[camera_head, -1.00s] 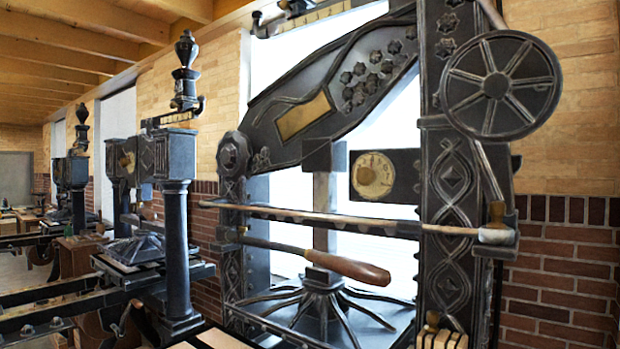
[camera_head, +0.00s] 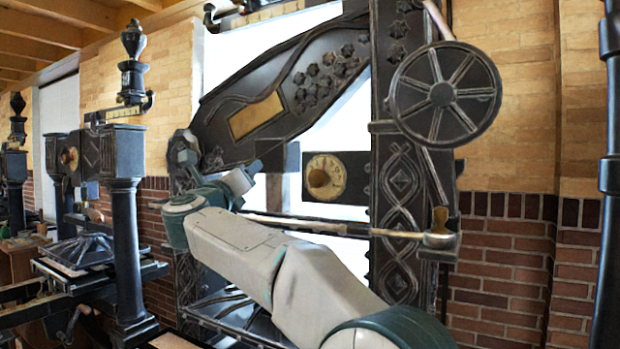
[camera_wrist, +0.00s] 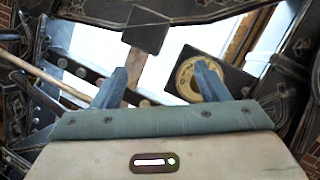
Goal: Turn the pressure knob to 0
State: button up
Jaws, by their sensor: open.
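The pressure knob (camera_head: 319,178) is a round brass-brown knob on a pale gold dial plate (camera_head: 337,168), set on a dark block beside the big press's right column. The dial marks and the knob's setting are too small to read. In the wrist view the dial plate (camera_wrist: 184,78) shows just behind my right-hand finger, which covers part of it and hides the knob. My gripper (camera_wrist: 160,78) is open and empty, its two fingers wide apart. In the head view my arm reaches in from the lower right, with its end left of the knob, apart from it.
The spoked wheel (camera_head: 444,93) juts out above right of the knob. A long horizontal bar (camera_head: 400,234) runs across the press below the knob, behind my arm. A smaller press (camera_head: 127,215) stands at left. A dark post (camera_head: 609,180) stands at the right edge.

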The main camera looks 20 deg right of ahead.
aim_at(315, 179)
jog(key=s+d+f+m+g+h, duration=0.1)
jog(key=d+f+m+g+h, duration=0.15)
jog(key=d+m+g, duration=0.6)
jog(key=shift+m+t, duration=0.55)
jog(key=shift+t, duration=0.3)
jog(key=p+x, duration=0.2)
jog(key=x, duration=0.2)
jog(key=p+x, duration=0.2)
jog(key=x, duration=0.2)
jog(key=r+p+x, duration=0.1)
jog(key=p+x, duration=0.1)
jog(key=x, duration=0.3)
jog(key=shift+s+d+r, duration=0.1)
jog(key=shift+s+d, duration=0.25)
jog(key=shift+s, duration=0.05)
jog(key=shift+p+x, duration=0.4)
jog(key=shift+x, duration=0.35)
jog(key=c, duration=1)
